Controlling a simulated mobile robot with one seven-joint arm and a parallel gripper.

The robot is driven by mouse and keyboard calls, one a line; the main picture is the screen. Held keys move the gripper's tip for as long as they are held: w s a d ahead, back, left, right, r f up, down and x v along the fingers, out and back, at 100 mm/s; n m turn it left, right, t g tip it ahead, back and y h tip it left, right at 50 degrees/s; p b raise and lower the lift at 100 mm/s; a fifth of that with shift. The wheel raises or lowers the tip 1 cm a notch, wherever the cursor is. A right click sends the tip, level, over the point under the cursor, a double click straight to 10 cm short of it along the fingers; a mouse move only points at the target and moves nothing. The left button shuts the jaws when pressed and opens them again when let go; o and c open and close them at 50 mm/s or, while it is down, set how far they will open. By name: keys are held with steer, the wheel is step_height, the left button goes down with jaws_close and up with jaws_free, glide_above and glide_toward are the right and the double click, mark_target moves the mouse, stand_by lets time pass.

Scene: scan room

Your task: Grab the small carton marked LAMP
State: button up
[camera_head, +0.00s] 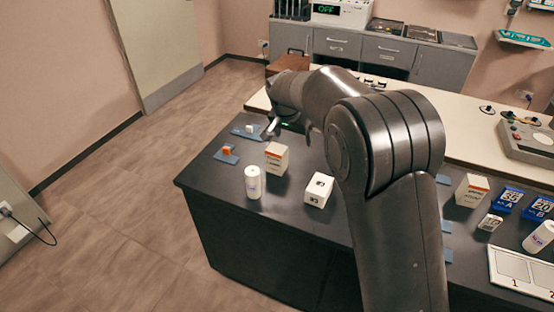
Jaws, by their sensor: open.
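I cannot read the word LAMP on any carton. An orange-and-white carton (277,158) stands near the left end of the dark counter (225,188). A white box with black marks (319,190) sits to its right and nearer. Nothing shows between the fingers. My arm hides the middle of the counter.
A white bottle (253,183) stands close to the left carton. Small items sit on blue pads (227,154) at the left end. Blue boxes (508,199), another white bottle (539,237) and a numbered tray (522,272) crowd the right. The floor at left is clear.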

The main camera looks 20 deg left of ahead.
glide_above(274, 152)
steer(key=s, duration=0.2)
step_height(274, 152, down, 6)
steer(key=shift+r, duration=0.2)
steer(key=x, duration=0.5)
steer(key=shift+f, duration=0.15)
steer(key=shift+w+r+x, duration=0.1)
steer(key=shift+w+x, duration=0.1)
steer(key=shift+x, duration=0.7)
steer(key=shift+w+r+x, duration=0.1)
steer(key=shift+w+x, duration=0.05)
steer(key=shift+x, duration=0.75)
steer(key=shift+w+x, duration=0.2)
steer(key=shift+x, duration=0.7)
steer(key=shift+c, duration=0.4)
steer(key=c, duration=1)
